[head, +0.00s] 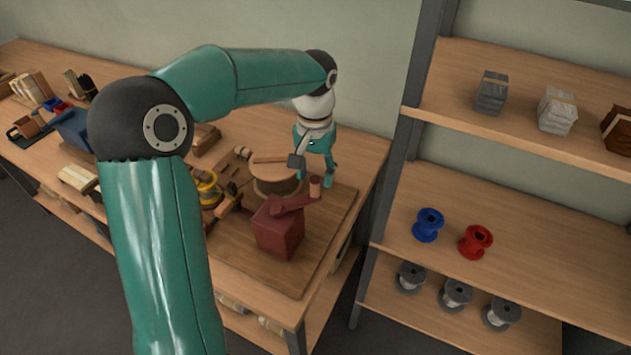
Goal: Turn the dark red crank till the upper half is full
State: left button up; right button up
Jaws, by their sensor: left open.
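A dark red box (279,228) stands on a wooden board on the bench. A dark red crank arm (291,204) lies across its top and ends at the right in an upright light brown knob (315,187). My left gripper (314,179) is open and points down, just behind or around the knob; I cannot tell whether it touches. A round wooden piece (274,175) stands behind the box, with a flat wooden bar across it. How full its upper half is cannot be made out. My right gripper is not in view.
The board (320,246) is clear to the right of the box. A yellow and red spool (208,188) and wooden parts sit to the left. A shelf unit (500,205) at the right holds spools and wrapped bundles. My left arm hides the bench's middle.

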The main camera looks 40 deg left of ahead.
pick_arm(q)
jog(key=shift+f, duration=1.5)
grip_shut()
